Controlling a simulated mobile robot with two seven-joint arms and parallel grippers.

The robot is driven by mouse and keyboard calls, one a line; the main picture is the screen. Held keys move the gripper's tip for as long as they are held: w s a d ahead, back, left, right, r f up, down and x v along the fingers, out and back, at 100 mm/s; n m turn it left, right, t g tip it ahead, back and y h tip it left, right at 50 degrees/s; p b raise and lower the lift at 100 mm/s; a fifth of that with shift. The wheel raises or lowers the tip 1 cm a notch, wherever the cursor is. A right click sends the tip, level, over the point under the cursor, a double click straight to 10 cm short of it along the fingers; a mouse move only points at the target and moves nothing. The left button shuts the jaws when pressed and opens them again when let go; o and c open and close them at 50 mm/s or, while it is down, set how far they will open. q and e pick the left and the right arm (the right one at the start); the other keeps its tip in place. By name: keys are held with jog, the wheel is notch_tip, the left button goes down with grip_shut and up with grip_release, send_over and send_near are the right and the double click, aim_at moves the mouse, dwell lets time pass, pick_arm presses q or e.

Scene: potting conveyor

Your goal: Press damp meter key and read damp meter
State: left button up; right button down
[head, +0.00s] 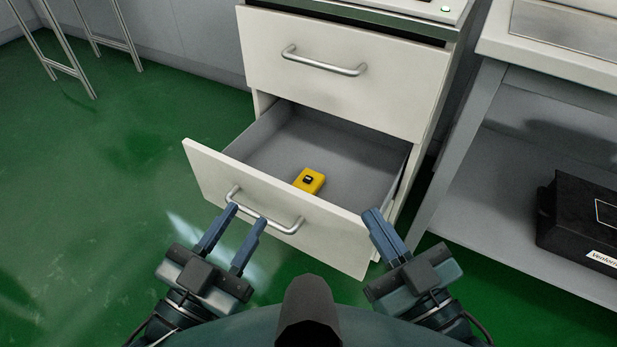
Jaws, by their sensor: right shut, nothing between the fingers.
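A small yellow device (315,187), which looks like the damp meter, lies inside the open lower drawer (270,157), close behind its front panel. It has a small dark patch on top; I cannot make out a key or a reading. My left gripper (247,215) is open, with its fingertips at the left part of the lower drawer's bar handle (285,228). My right gripper (372,213) is shut and empty, in front of the right end of the drawer front.
The upper drawer (345,75) is closed. A grey shelf unit (490,200) stands at the right with a black case (585,215) on its lower shelf. Metal legs (75,65) stand at the back left. The green floor (110,180) at the left is clear.

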pick_arm(q)
grip_shut()
dwell(0.9)
